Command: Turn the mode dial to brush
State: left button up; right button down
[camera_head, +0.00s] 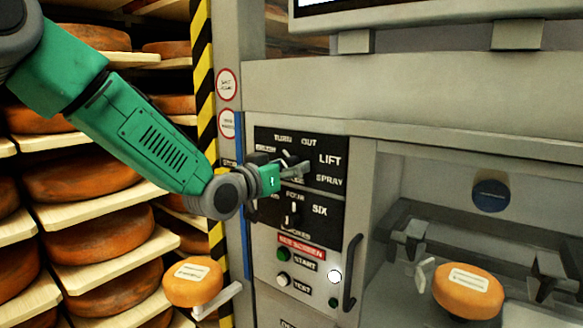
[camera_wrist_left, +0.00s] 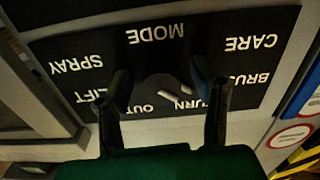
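The mode dial (camera_wrist_left: 160,88) is a dark round knob with a pale pointer mark, seen upside down in the left wrist view. Its mark slants toward the TURN side, but the exact setting is hard to read. The black mode panel (camera_head: 326,172) carries the words TURN, OUT, LIFT and SPRAY in the head view. The brush label (camera_wrist_left: 250,79) is partly covered by a finger. My left gripper (camera_wrist_left: 165,105) is open, one finger on each side of the dial; contact is unclear. In the head view my left gripper (camera_head: 294,168) covers the dial. My right gripper is out of view.
A second dial (camera_head: 294,212) sits just below on the panel. Under it are the start button (camera_head: 283,254), test button (camera_head: 283,279) and a dark vertical handle (camera_head: 352,272). Shelves of cheese wheels (camera_head: 95,241) stand at left. A small orange wheel (camera_head: 468,291) sits in the bay at right.

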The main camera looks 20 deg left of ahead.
pick_arm(q)
jog(key=shift+s+a, duration=0.1)
jog(key=shift+a, duration=0.1)
jog(key=v, duration=1.1)
jog(key=shift+s+a, duration=0.15)
jog(key=shift+s, duration=0.25)
